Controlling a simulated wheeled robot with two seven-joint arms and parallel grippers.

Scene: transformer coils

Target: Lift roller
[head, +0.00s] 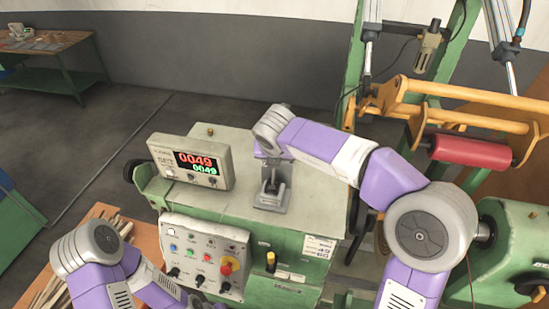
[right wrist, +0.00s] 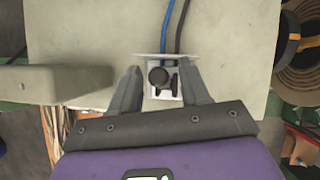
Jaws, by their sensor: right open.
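A red roller (head: 475,149) sits in an orange frame (head: 410,105) at the upper right of the head view. A small grey lever stand (head: 272,203) is on the green machine's top; its dark knob (right wrist: 158,77) shows in the right wrist view. My right gripper (right wrist: 160,72) is open, with one finger on each side of the knob and gaps on both sides. I cannot tell how high it is above the stand. In the head view my right arm hides much of this gripper. My left arm is at the lower left; its gripper is out of view.
A display box (head: 189,161) stands left of the lever on the machine top (head: 318,200). A button panel (head: 205,257) is on the machine's front. Blue and black hoses (right wrist: 176,30) run behind the lever. A green workbench (head: 58,58) stands far left.

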